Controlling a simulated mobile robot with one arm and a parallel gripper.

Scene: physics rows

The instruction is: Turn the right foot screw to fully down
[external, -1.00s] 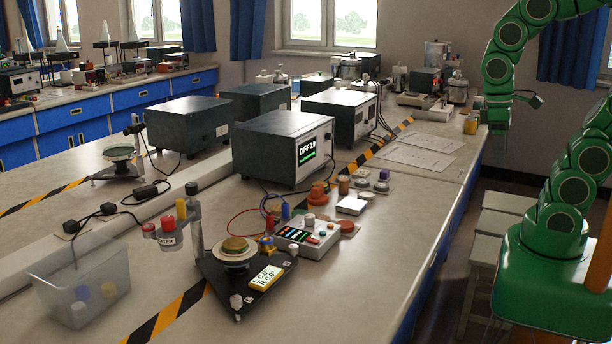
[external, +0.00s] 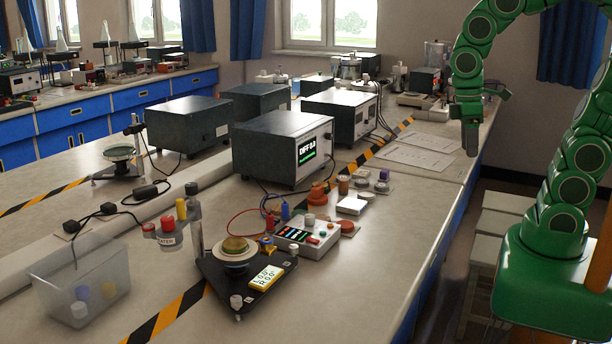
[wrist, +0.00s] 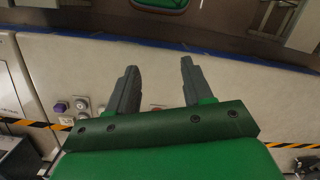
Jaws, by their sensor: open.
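A black triangular base plate (external: 222,281) stands on the bench in the external view, with a round brass-topped stage (external: 235,246) on it. A pale foot screw knob (external: 293,250) sits at its right corner, and another pale knob (external: 236,301) at its front corner. A yellow display (external: 266,277) lies on the plate; its small text is hard to read. My gripper (external: 472,150) is high over the bench's right edge, far from the plate. In the wrist view its two fingers (wrist: 158,72) are apart with nothing between them. The foot screws cannot be made out there.
A control box (external: 308,236) with coloured buttons and cables stands close behind the plate. A grey post (external: 195,222) rises at its left. A clear bin (external: 80,281) is further left. The bench to the plate's right is clear.

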